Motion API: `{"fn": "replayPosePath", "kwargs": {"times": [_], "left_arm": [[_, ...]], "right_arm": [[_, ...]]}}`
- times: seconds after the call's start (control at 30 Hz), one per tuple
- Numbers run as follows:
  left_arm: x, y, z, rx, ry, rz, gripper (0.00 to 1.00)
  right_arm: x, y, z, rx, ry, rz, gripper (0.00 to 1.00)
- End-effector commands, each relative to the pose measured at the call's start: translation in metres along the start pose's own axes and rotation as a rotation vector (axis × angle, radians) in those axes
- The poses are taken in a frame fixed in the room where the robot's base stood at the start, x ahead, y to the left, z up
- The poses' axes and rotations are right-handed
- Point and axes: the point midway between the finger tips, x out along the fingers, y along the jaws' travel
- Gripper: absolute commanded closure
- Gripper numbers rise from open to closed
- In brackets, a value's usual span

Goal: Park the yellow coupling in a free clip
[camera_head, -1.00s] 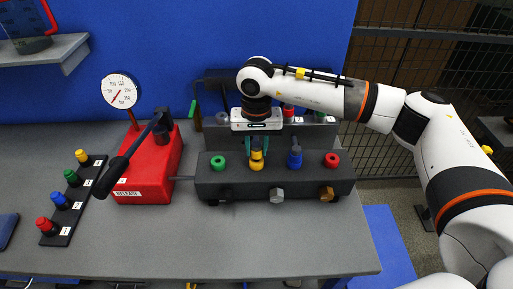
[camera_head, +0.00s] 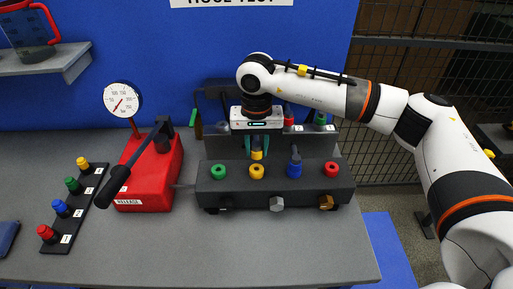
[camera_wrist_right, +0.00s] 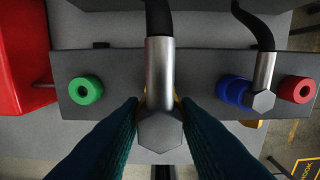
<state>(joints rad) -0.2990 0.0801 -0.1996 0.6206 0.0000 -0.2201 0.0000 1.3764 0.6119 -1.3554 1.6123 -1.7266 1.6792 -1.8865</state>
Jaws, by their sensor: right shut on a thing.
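My right gripper (camera_head: 257,147) is shut on the yellow coupling (camera_head: 257,155) and holds it upright above the yellow port (camera_head: 257,172) on the front block. The yellow port's ring is visible below it. In the right wrist view the gripper (camera_wrist_right: 160,112) grips around the coupling's metal hose end (camera_wrist_right: 160,85); most of the yellow is hidden. A rear rack (camera_head: 310,142) carries a red coupling (camera_head: 288,116) and a green coupling (camera_head: 320,118), beside small white labels. The rack behind my gripper is hidden. My left gripper is out of view.
The blue coupling (camera_head: 295,165) sits on the front block (camera_head: 230,190), between the yellow port and the red port (camera_head: 331,169). The green port (camera_head: 218,171) is bare. A red pump (camera_head: 150,170) with a long black lever stands left. The bench front is clear.

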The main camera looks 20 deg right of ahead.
Motion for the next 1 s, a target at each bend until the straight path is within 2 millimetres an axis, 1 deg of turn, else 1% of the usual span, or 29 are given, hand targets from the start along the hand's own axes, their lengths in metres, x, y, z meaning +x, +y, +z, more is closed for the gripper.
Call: {"fn": "replayPosePath", "kwargs": {"times": [0.03,0.2,0.57,0.67,0.87,1.0], "left_arm": [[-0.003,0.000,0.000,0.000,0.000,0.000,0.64],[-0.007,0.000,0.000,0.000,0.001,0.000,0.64],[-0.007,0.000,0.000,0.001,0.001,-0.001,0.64],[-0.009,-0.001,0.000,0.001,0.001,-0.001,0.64],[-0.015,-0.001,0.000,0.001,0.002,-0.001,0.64],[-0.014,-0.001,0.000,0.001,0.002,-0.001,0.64]], "right_arm": [[-0.007,0.000,0.000,0.000,-0.002,0.001,1.00],[-0.019,0.000,0.000,0.000,0.000,0.001,1.00],[-0.022,0.000,0.000,-0.001,0.000,0.001,1.00],[-0.026,0.000,0.000,-0.001,-0.001,0.001,1.00],[-0.042,0.001,0.000,0.000,-0.002,0.002,1.00],[-0.043,0.000,0.000,0.000,0.000,0.001,1.00]]}}
